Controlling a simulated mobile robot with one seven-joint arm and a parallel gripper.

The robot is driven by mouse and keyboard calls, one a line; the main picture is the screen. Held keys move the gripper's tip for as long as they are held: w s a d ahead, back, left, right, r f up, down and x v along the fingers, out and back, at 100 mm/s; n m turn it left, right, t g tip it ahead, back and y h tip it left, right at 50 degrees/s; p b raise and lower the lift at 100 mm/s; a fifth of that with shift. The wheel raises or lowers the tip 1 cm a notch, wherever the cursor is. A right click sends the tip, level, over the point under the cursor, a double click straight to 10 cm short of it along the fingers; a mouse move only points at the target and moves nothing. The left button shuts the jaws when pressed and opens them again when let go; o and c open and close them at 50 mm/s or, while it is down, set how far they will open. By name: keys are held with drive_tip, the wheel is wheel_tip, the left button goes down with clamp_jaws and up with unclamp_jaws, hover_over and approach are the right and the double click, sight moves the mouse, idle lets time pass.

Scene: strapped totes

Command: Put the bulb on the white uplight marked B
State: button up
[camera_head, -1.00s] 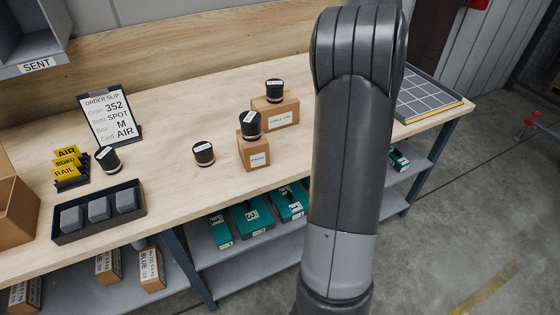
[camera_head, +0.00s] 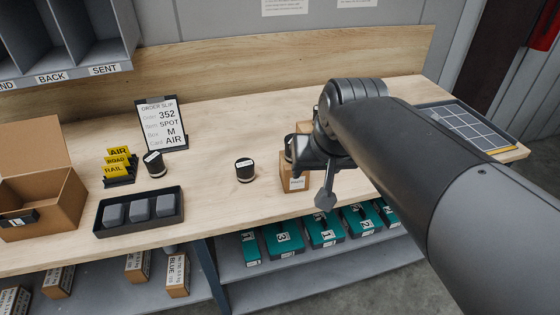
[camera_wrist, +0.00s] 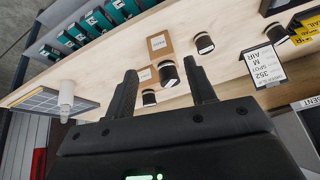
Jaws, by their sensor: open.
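No uplight marked B can be made out. Several black cylinders with white labels on top are in view: one (camera_head: 245,170) stands mid-bench, another (camera_head: 155,164) by the order slip. Two more stand on small cartons, the nearer (camera_wrist: 168,73) and the farther (camera_wrist: 149,97), in the wrist view. My gripper (camera_wrist: 160,75) is open and empty, with the nearer cylinder seen between its fingers. In the head view my gripper (camera_head: 318,170) partly hides these cartons.
An order slip (camera_head: 162,124), yellow cards (camera_head: 118,163), a black tray (camera_head: 140,212) of grey blocks and an open carton (camera_head: 40,200) are at left. A gridded tray (camera_head: 465,125) lies at right. Teal boxes (camera_head: 325,228) fill the shelf below.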

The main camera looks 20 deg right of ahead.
drive_tip(key=s+a+f+n, duration=0.2)
drive_tip(key=s+a+f, duration=0.1)
drive_tip(key=s, duration=0.2)
drive_tip(key=shift+s+a+f, duration=0.3)
drive_tip(key=shift+a+f, duration=0.1)
idle(0.8)
